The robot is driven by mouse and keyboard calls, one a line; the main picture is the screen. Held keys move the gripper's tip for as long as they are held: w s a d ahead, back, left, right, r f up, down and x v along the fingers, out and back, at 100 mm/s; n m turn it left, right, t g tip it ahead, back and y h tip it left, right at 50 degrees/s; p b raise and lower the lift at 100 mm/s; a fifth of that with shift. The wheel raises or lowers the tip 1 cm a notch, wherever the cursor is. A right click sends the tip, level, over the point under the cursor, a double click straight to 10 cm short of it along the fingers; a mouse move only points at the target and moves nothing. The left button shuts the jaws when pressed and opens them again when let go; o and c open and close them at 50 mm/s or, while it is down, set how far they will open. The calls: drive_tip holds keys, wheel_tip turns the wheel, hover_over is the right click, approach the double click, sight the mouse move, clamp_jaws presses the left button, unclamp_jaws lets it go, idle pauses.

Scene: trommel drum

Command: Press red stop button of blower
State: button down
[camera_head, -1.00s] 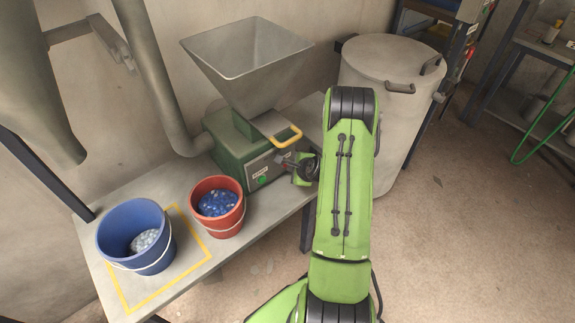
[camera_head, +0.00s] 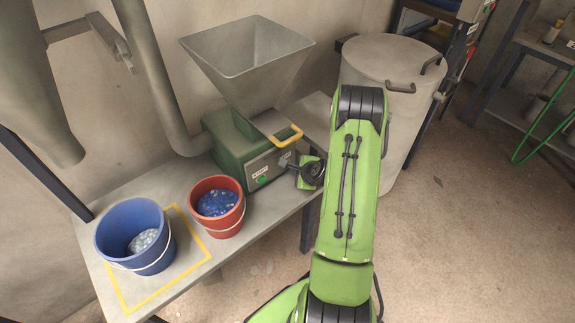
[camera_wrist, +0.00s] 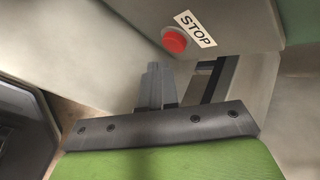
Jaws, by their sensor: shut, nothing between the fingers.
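The blower (camera_head: 232,140) is a green machine with a grey front panel, under a metal hopper on the bench. In the wrist view its red stop button (camera_wrist: 174,40) is round and sits beside a white STOP label (camera_wrist: 195,29). My gripper (camera_wrist: 156,70) is shut and empty, its fingertips just below the button in that view, with a small visible gap. In the head view my gripper (camera_head: 285,161) is at the right part of the panel; the red button cannot be made out there. A green button (camera_head: 261,180) shows lower left on the panel.
A yellow handle (camera_head: 287,136) juts out above the panel. A red bucket (camera_head: 232,228) and a blue bucket (camera_head: 112,248) stand on the bench (camera_head: 195,286) to the left. A large lidded drum (camera_head: 378,70) stands behind my arm.

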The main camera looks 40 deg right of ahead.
drive_tip(key=shift+s+d+b, duration=0.1)
drive_tip(key=shift+s+b, duration=0.75)
drive_tip(key=shift+s, duration=1.55)
